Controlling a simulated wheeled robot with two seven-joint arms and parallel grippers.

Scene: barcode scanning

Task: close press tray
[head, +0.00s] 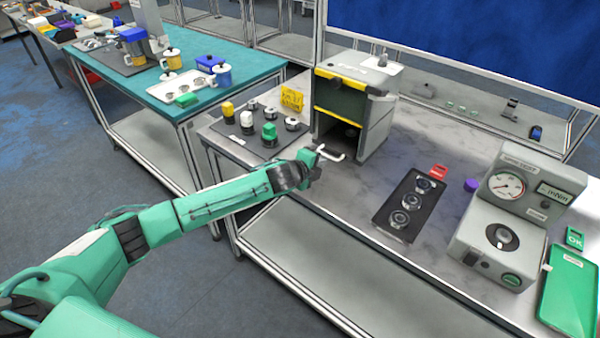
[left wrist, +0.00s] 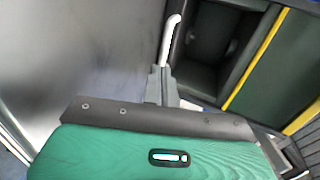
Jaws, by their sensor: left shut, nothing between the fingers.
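The press (head: 378,125) is a grey box with yellow-and-black edges and a dark opening low in its front. A white tray handle (head: 331,155) sticks out in front of that opening; it also shows in the left wrist view (left wrist: 172,38). The tray itself is mostly hidden, and I cannot tell how far out it is. My left gripper (head: 314,166) is shut and empty, close beside the handle. In the left wrist view its fingertips (left wrist: 160,80) are at the handle's lower end; whether they touch it I cannot tell. My right gripper is not in view.
A dark mat (head: 262,138) with several capped parts lies left of the press. A black plate with round sockets (head: 408,204) and a gauge machine (head: 520,215) stand to the right. Marble worktop is free between press and plate. A green-topped table (head: 215,98) stands behind left.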

